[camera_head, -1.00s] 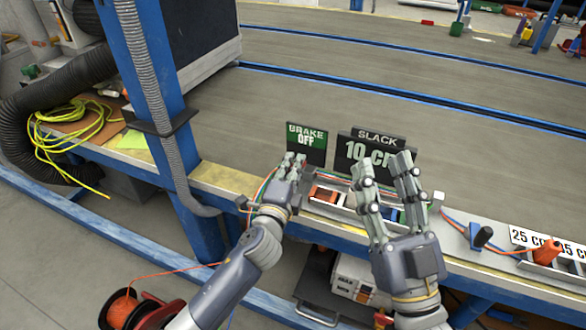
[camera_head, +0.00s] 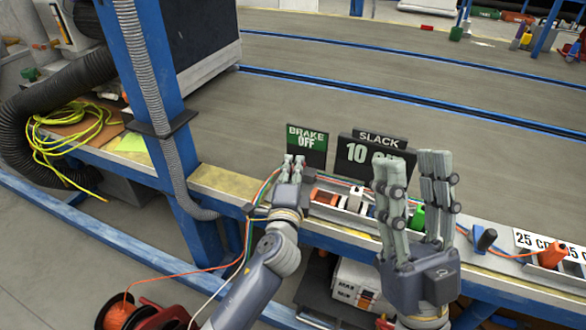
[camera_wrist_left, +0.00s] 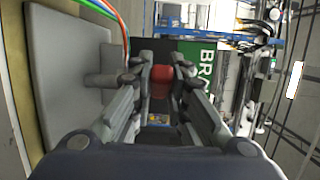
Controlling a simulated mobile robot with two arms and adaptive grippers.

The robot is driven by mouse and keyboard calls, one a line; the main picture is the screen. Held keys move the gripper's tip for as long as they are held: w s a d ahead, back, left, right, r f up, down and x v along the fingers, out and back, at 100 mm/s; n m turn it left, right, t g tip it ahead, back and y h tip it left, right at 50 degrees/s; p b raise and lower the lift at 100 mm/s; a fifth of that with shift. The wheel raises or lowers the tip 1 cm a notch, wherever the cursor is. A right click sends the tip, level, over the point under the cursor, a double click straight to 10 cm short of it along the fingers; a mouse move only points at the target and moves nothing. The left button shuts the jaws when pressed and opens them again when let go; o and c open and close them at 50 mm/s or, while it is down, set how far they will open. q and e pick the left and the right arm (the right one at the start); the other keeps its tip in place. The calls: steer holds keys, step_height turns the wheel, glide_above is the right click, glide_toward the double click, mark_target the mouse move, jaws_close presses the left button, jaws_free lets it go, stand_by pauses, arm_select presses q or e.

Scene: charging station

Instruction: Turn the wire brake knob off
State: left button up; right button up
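The brake sign (camera_head: 306,143) is green and reads "BRAKE OFF"; it stands at the back of the bench edge. My left gripper (camera_head: 293,162) is just in front of and below it, and hides the knob in the head view. In the left wrist view a red knob (camera_wrist_left: 163,80) sits between the fingertips of my left gripper (camera_wrist_left: 164,92), which close in on both its sides with hardly any gap. The green sign (camera_wrist_left: 199,68) shows just behind, turned sideways. My right gripper (camera_head: 415,172) is raised, open and empty, its fingers pointing up and apart.
The slack sign (camera_head: 375,150) reads "10" and is partly covered by my right fingers. Several coloured connectors and wires line the bench (camera_head: 228,185) edge. A blue post (camera_head: 160,125) stands to the left, and an orange wire spool (camera_head: 120,313) is at lower left.

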arm_select(q)
steer(key=o, duration=0.4)
steer(key=shift+o, duration=0.2)
steer(key=s+a, duration=0.1)
steer(key=s, duration=1.1)
steer(key=shift+a, duration=0.2)
